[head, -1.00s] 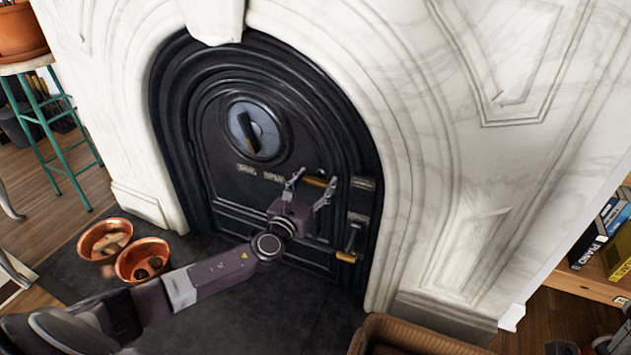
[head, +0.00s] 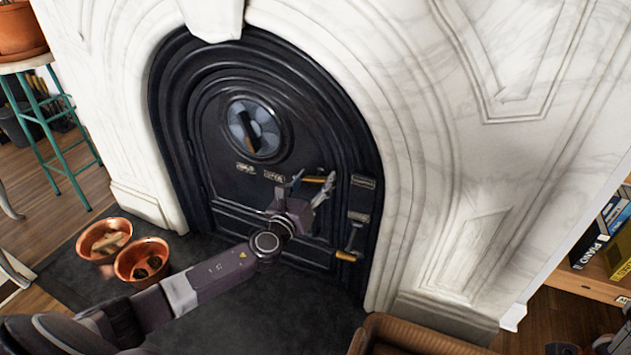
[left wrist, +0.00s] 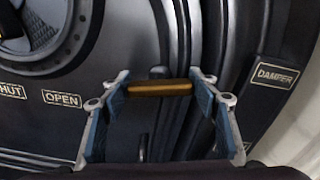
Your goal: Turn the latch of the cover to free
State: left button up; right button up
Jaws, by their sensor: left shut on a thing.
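The black arched cover (head: 215,195) fills the fireplace opening. A handle (left wrist: 160,87) with a brass-coloured grip lies nearly level left of a plate reading DAMPER (left wrist: 275,74). My left gripper (head: 312,180) is shut on this handle, with one finger at each end of the grip; the gripper (left wrist: 160,93) also shows in the left wrist view. A second handle (head: 350,242), dark with a brass-coloured end, hangs lower right on the cover under a small plate (head: 357,217) too small to read. I cannot tell which handle is the latch. My right gripper is out of view.
A round dial (head: 253,130) with a dark bar sits above plates reading SHUT (left wrist: 10,90) and OPEN (left wrist: 61,99). Two copper bowls (head: 104,224) stand on the dark hearth (head: 240,315). A brown container (head: 420,335) stands front right. White marble (head: 410,170) surrounds the cover.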

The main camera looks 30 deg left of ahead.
pick_arm(q)
jog(key=n+b, duration=0.1)
jog(key=n, duration=0.2)
jog(key=shift+n, duration=0.4)
jog(key=n, duration=0.2)
jog(key=shift+a+n, duration=0.1)
jog(key=shift+n, duration=0.3)
jog(key=n, duration=0.4)
jog(key=shift+a+n, duration=0.1)
jog(key=shift+n, duration=0.2)
jog(key=n, duration=0.2)
jog(key=shift+f+n, duration=0.1)
jog(key=shift+n, duration=0.3)
jog(key=shift+n+p, duration=0.4)
jog(key=shift+n, duration=0.3)
jog(key=shift+f, duration=0.1)
jog(key=o, duration=1.4)
